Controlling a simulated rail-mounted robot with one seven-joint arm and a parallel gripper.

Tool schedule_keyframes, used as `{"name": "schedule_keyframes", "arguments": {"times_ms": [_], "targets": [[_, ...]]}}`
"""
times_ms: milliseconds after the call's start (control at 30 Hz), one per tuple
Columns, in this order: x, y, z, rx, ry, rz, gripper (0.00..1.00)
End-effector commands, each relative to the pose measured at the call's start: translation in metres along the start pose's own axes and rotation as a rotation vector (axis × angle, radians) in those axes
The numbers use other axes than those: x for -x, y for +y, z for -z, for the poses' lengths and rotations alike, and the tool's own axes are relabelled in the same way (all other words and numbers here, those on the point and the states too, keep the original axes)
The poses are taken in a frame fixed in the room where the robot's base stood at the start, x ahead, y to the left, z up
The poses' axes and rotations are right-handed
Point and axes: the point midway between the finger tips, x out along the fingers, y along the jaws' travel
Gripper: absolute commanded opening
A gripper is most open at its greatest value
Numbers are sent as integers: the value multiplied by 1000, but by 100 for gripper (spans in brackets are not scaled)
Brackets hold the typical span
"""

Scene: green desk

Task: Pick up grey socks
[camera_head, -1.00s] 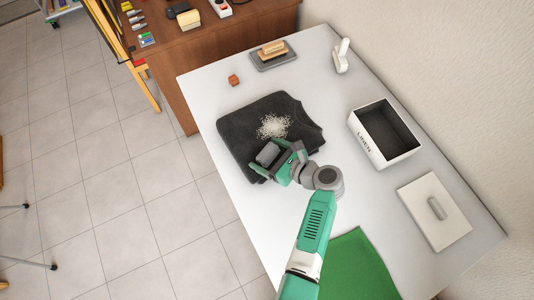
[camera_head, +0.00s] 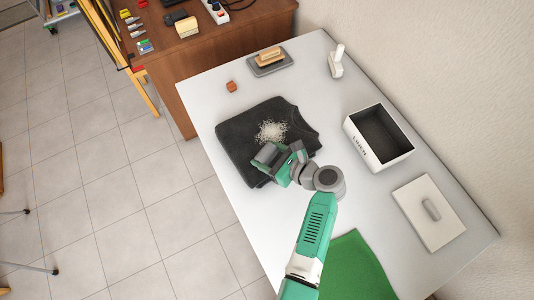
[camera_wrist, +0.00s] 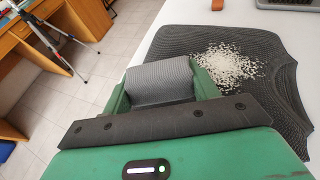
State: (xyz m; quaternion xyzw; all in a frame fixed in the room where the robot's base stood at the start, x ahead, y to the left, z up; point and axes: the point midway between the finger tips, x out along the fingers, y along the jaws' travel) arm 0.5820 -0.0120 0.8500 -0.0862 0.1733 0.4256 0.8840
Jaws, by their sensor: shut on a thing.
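The grey socks (camera_wrist: 160,82) are a ribbed grey bundle between my gripper's fingers in the wrist view. My gripper (camera_wrist: 158,88) is shut on them. In the head view my gripper (camera_head: 272,158) is over the near-left part of a dark folded sweater (camera_head: 240,140). The held socks show there only as a small grey patch between the fingers. I cannot tell how far above the sweater they are.
A pile of white grains (camera_head: 271,131) lies on the sweater.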

Motion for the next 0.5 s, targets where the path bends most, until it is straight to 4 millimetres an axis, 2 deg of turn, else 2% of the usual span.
{"name": "schedule_keyframes", "arguments": {"times_ms": [400,500], "targets": [[85,71,24,-6,5,1,38],[100,84,28,-6,3,1,38]]}}
